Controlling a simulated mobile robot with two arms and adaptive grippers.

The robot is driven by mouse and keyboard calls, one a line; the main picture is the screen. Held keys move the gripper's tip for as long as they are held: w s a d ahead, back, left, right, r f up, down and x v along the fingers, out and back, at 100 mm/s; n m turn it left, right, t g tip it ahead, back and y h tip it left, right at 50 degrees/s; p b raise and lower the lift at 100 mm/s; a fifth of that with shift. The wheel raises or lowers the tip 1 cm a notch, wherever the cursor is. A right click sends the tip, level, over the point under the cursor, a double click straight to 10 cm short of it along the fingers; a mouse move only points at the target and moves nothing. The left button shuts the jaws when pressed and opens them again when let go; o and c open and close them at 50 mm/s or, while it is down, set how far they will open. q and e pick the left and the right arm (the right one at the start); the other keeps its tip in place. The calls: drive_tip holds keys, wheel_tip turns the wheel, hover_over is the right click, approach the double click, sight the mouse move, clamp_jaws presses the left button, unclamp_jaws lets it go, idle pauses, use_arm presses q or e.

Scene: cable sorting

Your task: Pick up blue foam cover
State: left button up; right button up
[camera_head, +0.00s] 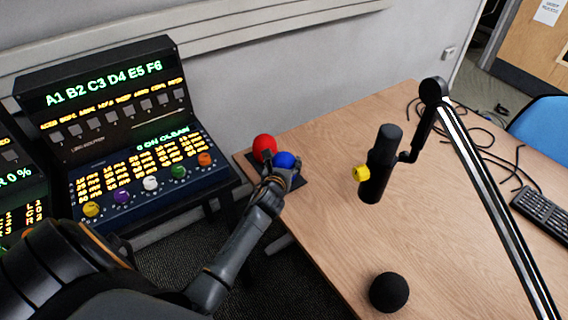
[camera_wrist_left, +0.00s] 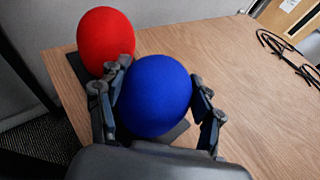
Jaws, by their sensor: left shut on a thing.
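The blue foam cover (camera_head: 285,160) is a round ball near the left corner of the wooden table. It also shows large in the left wrist view (camera_wrist_left: 155,95). My left gripper (camera_head: 278,176) is shut on it, with fingers on both sides of the ball (camera_wrist_left: 157,100). A red foam cover (camera_head: 265,146) is close beside it, on the left, and in the left wrist view (camera_wrist_left: 105,38) it is just behind the left finger. I cannot tell whether the blue cover still touches the dark mat (camera_head: 300,180) under it. My right gripper is not in view.
A black microphone (camera_head: 380,165) with a yellow knob hangs from a boom arm (camera_head: 490,180) over the table. A black foam ball (camera_head: 389,292) lies near the front edge. A control panel (camera_head: 110,130) stands at left. Cables and a keyboard (camera_head: 540,212) are at right. The table middle is clear.

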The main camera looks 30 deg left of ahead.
sight(285, 152)
use_arm(q)
wheel_tip(285, 152, up, 3)
drive_tip(key=shift+s, duration=0.15)
drive_tip(key=s+d+r, duration=0.2)
drive_tip(key=s+r, duration=0.2)
drive_tip(key=s, duration=0.2)
drive_tip(key=s+d+r+p, duration=0.1)
drive_tip(key=s+d+r, duration=0.1)
drive_tip(key=s+r, duration=0.3)
drive_tip(key=shift+s+d, duration=0.35)
drive_tip(key=shift+s, duration=0.65)
drive_tip(key=shift+r, duration=0.1)
